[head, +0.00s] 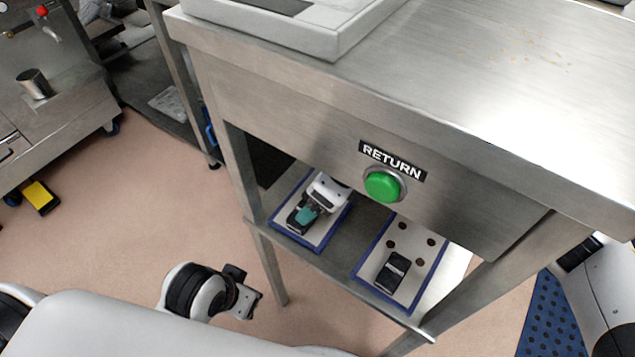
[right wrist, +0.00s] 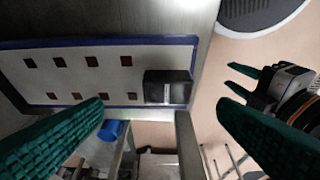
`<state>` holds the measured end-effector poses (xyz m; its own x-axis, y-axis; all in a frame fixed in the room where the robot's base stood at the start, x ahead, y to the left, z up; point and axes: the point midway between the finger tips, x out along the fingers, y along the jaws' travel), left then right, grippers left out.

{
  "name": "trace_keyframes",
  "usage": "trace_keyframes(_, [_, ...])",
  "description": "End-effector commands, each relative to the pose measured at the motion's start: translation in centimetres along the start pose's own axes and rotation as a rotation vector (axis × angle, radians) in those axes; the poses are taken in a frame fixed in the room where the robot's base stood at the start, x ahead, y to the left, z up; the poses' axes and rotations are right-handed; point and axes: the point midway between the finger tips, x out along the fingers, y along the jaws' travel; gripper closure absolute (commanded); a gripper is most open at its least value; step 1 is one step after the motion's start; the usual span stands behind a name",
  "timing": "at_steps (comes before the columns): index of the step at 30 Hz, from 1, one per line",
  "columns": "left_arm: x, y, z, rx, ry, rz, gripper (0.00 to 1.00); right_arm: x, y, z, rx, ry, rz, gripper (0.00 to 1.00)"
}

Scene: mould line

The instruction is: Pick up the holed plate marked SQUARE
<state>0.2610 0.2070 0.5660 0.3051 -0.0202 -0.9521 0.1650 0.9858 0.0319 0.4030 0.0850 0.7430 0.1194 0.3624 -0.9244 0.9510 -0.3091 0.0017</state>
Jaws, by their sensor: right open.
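A blue-edged pale plate (head: 330,232) lies on the left of the lower shelf, with a black block (head: 300,219) at its near end. In the right wrist view this plate (right wrist: 75,80) shows several brown square holes, and the black block (right wrist: 167,87) sits at its right end; its label is unreadable. My right gripper (head: 307,213) is over this plate, open and empty, its green fingers (right wrist: 160,105) apart. A second plate (head: 419,282) lies to the right, with rounder holes and a black block. My left gripper (head: 252,297) is outside the shelf; its fingers (right wrist: 233,82) look apart and empty.
The metal table's front panel, with a green RETURN button (head: 383,185), overhangs the shelf and hides part of the left plate. A table leg (head: 268,264) stands between my left gripper and the shelf. Pink floor (head: 130,240) is open to the left.

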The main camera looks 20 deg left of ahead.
Motion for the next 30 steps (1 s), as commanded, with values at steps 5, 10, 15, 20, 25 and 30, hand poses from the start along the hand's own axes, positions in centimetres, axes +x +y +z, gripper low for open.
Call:
trace_keyframes(5, [0.2, 0.0, -0.1, 0.0, 0.0, 0.0, 0.64, 1.9, -0.1, 0.0, 0.0, -0.003, -0.001, 0.18])
trace_keyframes(10, [0.6, 0.0, -0.2, 0.0, 0.0, 0.0, 0.64, 3.5, -0.6, -0.2, -0.001, -0.002, -0.003, 0.18])
trace_keyframes(15, [1.1, 0.0, -0.3, 0.0, 0.0, 0.0, 0.64, 6.1, -0.9, -0.4, 0.002, -0.002, -0.004, 0.18])
trace_keyframes(20, [1.1, 0.0, -0.3, 0.0, -0.001, 0.0, 0.64, 7.0, -0.9, -0.4, 0.001, -0.001, -0.002, 0.18])
trace_keyframes(25, [1.1, 0.0, -0.3, 0.0, -0.001, 0.0, 0.64, 6.9, -0.9, -0.4, 0.0, -0.001, -0.002, 0.23])
trace_keyframes(30, [1.1, 0.0, -0.3, 0.0, -0.001, 0.0, 0.64, 6.9, -0.9, -0.4, 0.0, -0.001, -0.002, 0.51])
